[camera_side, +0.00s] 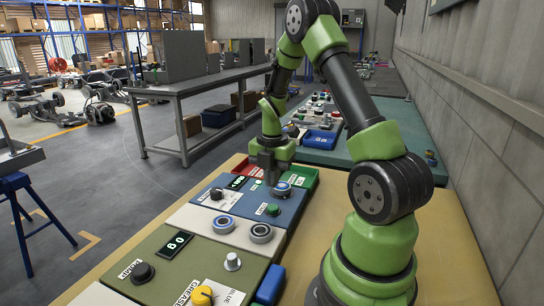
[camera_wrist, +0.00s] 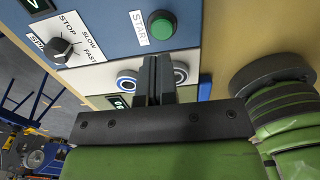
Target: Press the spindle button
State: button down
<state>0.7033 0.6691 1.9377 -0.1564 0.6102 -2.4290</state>
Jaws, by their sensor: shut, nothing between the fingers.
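My gripper (camera_side: 270,178) is shut and empty, pointing down over the far right part of a blue control panel (camera_side: 248,207). Its closed fingers (camera_wrist: 157,60) also show in the wrist view, in front of a white panel with two ringed buttons. The green button (camera_side: 272,210) also shows in the side view. No full "spindle" label is readable.
A blue-topped round control (camera_side: 282,188) is close beside my fingers. Two ringed buttons (camera_side: 223,224) (camera_side: 261,233) are on the white panel. A green panel (camera_side: 175,262) nearer the camera has a yellow knob (camera_side: 202,295). A wall stands at right.

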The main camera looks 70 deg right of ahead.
notch_tip(320, 180, up, 6)
jog(key=shift+r, duration=0.2)
dwell(0.4)
jog(key=a+r+m+t, duration=0.2)
jog(key=a+r+m, duration=0.4)
jog(key=a+r, duration=0.1)
jog(key=s+a+r+m+t+y, duration=0.1)
jog(key=s+a+r+m+t, duration=0.1)
jog(key=a+m, duration=0.5)
jog(key=s+a+r+m+t+y, duration=0.1)
jog(key=s+a+r+m+t, duration=0.2)
jog(key=s+a+m, duration=0.4)
jog(key=shift+a+r+m, duration=0.75)
jog(key=shift+r+m, duration=0.15)
jog(key=shift+m, duration=0.1)
